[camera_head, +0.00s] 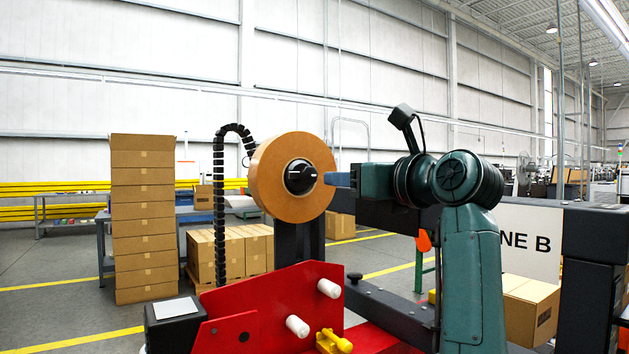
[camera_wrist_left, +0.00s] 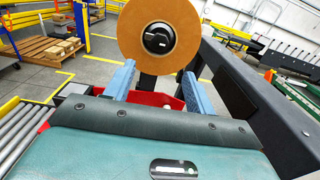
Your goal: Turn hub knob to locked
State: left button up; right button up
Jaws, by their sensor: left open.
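The black hub knob (camera_head: 301,177) sits at the centre of a large brown tape roll (camera_head: 273,195), standing upright above the red machine. In the left wrist view the knob (camera_wrist_left: 157,38) faces me, with a dark raised grip bar and small pale marks; I cannot read its setting. My left gripper (camera_head: 338,179) points at the knob from the right in the head view, a short gap away. In the left wrist view its blue fingers (camera_wrist_left: 158,72) are spread wide and empty, with the knob ahead between their lines. My right gripper is not in view.
A red side plate (camera_head: 270,310) with white rollers lies below the roll. A black cable chain (camera_head: 219,190) arches left of it. A dark machine frame (camera_head: 590,235) stands at the right. Stacked cartons (camera_head: 143,220) stand behind at the left.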

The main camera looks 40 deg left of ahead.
aim_at(311, 176)
pick_arm(q)
jog(key=p+x, duration=0.2)
jog(key=x, duration=1)
jog(key=shift+p, duration=0.3)
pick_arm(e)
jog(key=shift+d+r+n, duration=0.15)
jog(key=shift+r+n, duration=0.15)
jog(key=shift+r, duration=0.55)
pick_arm(q)
jog(key=shift+c, duration=0.5)
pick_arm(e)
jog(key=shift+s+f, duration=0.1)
pick_arm(q)
jog(key=shift+c, duration=0.8)
jog(key=c, duration=0.7)
